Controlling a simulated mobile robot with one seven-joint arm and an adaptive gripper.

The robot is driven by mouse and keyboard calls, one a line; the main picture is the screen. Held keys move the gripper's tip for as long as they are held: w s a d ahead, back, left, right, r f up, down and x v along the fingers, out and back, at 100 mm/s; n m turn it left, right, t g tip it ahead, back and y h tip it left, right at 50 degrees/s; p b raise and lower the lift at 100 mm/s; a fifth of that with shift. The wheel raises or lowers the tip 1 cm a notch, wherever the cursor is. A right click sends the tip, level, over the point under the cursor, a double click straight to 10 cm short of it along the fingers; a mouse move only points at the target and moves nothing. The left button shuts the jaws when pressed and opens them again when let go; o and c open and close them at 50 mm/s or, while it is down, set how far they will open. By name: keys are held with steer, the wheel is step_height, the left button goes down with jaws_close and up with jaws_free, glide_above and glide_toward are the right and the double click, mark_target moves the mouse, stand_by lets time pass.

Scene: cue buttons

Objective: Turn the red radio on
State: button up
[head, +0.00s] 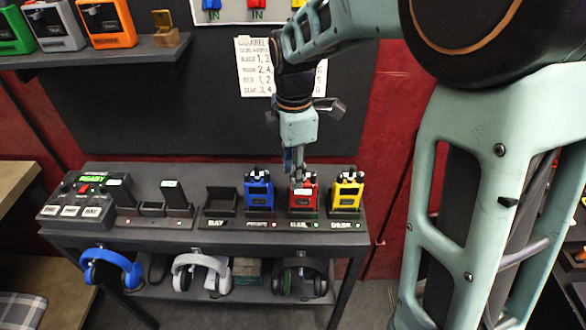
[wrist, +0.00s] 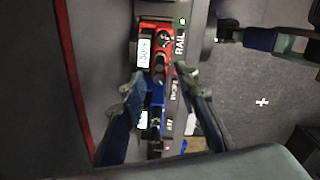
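The red radio (head: 303,200) stands upright in its dock on the dark table, between the blue radio (head: 259,196) and the yellow radio (head: 348,194). In the wrist view the red radio (wrist: 153,40) shows a pale display with dark characters and a black knob on its top. A green light (wrist: 183,21) glows by its RAIL label. My gripper (head: 295,168) points down just above the red radio and partly hides its top; contact cannot be told. In the wrist view my gripper (wrist: 160,84) has its fingers apart, with nothing held between them.
A control box (head: 75,201) with a green READY display stands at the table's left, beside black holders. An empty dock (head: 220,204) is left of the blue radio. Headsets hang below. A handwritten sheet (head: 256,68) is on the wall behind my gripper. A shelf (head: 110,53) holds more radios.

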jaws_close()
steer(key=shift+w+m, duration=0.1)
steer(key=shift+m, duration=2.2)
steer(key=shift+o, duration=0.3)
jaws_free()
step_height(320, 180, up, 12)
steer(key=shift+s, duration=0.2)
